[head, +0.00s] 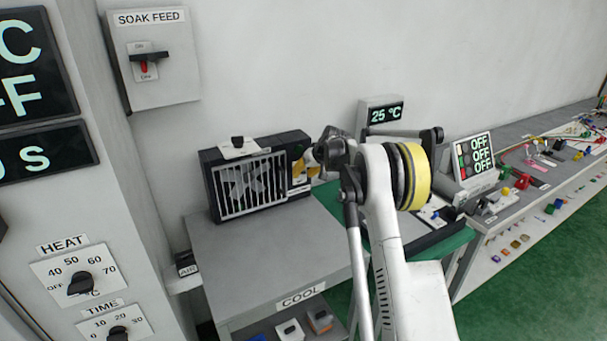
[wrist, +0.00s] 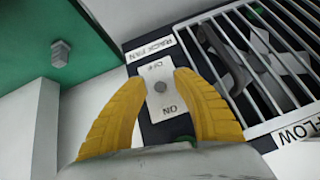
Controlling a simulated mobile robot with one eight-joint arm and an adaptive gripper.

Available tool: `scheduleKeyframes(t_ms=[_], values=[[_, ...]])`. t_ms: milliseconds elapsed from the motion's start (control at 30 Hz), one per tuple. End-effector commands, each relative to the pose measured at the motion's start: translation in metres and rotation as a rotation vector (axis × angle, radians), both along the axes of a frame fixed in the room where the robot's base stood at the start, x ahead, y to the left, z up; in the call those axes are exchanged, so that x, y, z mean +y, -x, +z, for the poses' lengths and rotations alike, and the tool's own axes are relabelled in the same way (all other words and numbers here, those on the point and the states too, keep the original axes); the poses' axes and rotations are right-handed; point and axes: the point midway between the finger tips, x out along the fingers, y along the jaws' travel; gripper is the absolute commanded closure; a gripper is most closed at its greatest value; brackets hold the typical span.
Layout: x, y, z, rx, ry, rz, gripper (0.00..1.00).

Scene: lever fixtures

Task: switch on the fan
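The fan is a black box with a white grille (head: 250,185) on the grey bench in the head view. In the wrist view its grille (wrist: 265,60) is at the upper right, beside the label RACK FAN. A white switch plate (wrist: 166,106) marked OFF and ON carries a small grey toggle (wrist: 160,87). OFF is at the plate's far end, ON nearer my gripper. I cannot tell which way the toggle leans. My gripper (wrist: 161,77) is open, its yellow fingers on either side of the plate and toggle. In the head view my gripper (head: 303,164) is at the fan's right side, partly hidden by my arm.
A 25 °C display (head: 385,114) stands behind my arm. A panel reading OFF (head: 474,158) and several small parts are on the right-hand bench. A SOAK FEED switch box (head: 152,60) is on the wall. The grey bench top (head: 270,255) in front of the fan is clear.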

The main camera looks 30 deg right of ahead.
Motion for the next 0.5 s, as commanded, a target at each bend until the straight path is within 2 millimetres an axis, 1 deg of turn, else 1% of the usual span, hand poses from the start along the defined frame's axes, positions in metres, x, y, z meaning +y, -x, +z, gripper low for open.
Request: scheduleKeyframes(t_ms=[167,267,367,500], values=[[0.0,0.0,0.002,-0.001,0.0,0.0,0.65],[-0.001,0.005,0.008,-0.001,-0.001,-0.001,0.65],[-0.003,0.016,0.021,-0.001,-0.001,-0.001,0.65],[-0.006,0.037,0.046,-0.001,-0.001,-0.001,0.65]])
